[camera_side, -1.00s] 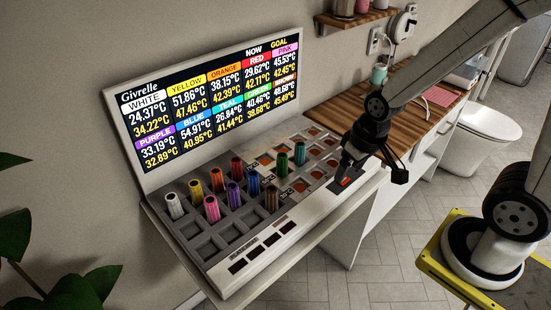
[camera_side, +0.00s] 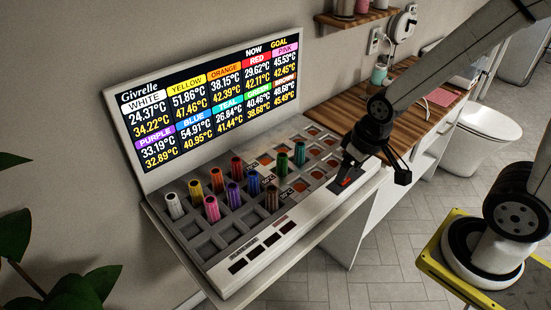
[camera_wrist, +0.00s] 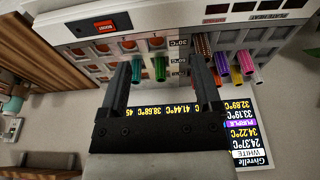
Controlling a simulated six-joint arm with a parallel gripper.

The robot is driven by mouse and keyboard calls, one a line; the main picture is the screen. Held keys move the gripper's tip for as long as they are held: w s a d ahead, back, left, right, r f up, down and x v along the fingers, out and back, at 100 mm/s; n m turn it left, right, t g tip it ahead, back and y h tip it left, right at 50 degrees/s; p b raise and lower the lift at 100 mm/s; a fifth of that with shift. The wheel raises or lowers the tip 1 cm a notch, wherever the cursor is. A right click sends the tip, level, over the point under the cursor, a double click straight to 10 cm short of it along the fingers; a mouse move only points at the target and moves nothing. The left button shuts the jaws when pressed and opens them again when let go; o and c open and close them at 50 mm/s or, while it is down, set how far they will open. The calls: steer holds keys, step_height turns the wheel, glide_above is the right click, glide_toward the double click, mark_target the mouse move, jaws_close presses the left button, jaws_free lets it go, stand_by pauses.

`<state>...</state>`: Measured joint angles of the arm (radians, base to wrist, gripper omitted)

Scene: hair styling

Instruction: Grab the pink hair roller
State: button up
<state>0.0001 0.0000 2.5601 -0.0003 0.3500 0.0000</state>
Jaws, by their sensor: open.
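The pink hair roller (camera_side: 211,209) stands upright in a front-left slot of the grey heater tray (camera_side: 226,236) in the side view. It also shows in the wrist view (camera_wrist: 246,62), right of my gripper. My gripper (camera_side: 347,180) is over the right end of the tray, near the red button, well away from the pink roller. In the wrist view my gripper (camera_wrist: 160,62) has its two fingers apart. The teal and green rollers appear between them in the picture, but nothing is held.
White (camera_side: 174,206), yellow (camera_side: 196,193), orange-red and purple rollers stand close around the pink one. Teal (camera_side: 299,154) and green (camera_side: 282,164) rollers stand nearer my gripper. A temperature screen (camera_side: 215,95) rises behind the tray. A wooden counter (camera_side: 340,110) lies to the right.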

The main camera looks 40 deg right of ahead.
steer(key=shift+c, duration=1.4)
